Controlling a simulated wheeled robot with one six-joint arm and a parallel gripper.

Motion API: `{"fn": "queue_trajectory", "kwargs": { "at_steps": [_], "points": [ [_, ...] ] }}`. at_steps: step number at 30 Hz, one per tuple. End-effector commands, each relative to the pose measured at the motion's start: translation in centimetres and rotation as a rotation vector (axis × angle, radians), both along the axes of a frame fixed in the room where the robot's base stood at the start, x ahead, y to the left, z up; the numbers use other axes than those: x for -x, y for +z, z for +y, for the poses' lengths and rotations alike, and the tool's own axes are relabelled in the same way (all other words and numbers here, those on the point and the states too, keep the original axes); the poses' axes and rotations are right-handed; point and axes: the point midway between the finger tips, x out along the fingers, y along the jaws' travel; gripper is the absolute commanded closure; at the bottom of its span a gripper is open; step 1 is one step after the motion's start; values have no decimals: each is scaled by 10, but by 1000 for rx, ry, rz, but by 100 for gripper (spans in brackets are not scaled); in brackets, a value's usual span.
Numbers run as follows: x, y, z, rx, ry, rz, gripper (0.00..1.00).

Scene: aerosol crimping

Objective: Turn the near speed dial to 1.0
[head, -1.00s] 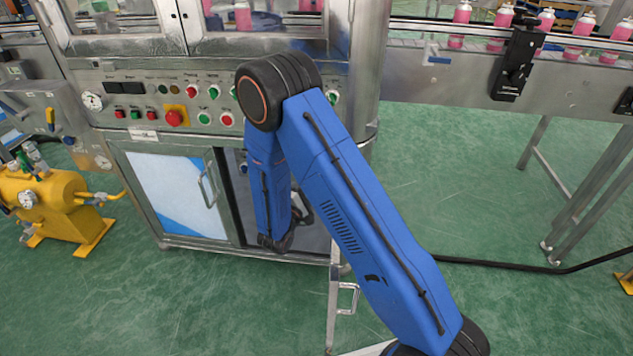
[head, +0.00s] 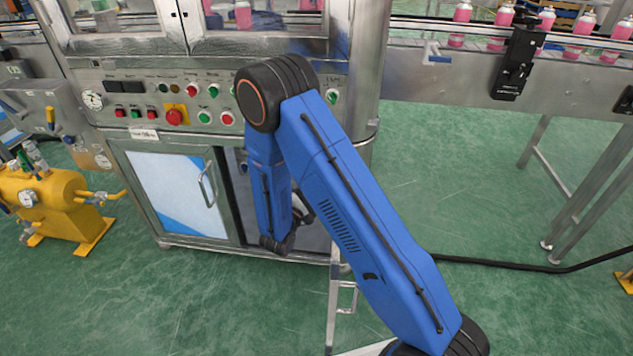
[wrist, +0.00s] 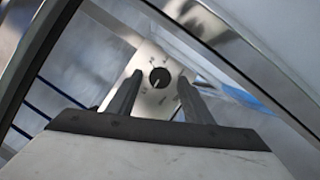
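The near speed dial is a round black knob (wrist: 160,77) with a pale pointer mark, on a metal plate (wrist: 147,98) with small markings around it, in the wrist view. The markings are too small to read. My gripper (wrist: 160,90) is open, with its two dark fingers apart. The knob shows between the fingertips in the picture, but I cannot tell whether they touch it. In the head view my blue arm hides the dial and most of my gripper.
The machine's control panel (head: 150,100) carries several buttons and a gauge. A cabinet door (head: 178,190) is below it, beside an open dark bay. Metal frame edges surround my gripper in the wrist view. A conveyor (head: 440,55) with pink bottles runs at right.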

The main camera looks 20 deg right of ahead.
Motion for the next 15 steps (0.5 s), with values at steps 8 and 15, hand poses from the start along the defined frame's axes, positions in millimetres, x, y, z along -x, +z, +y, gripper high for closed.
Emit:
{"fn": "queue_trajectory", "kwargs": {
  "at_steps": [8,15],
  "points": [
    [3,0,3,0,1,-1,54],
    [24,-5,24,1,3,0,54]
  ]
}}
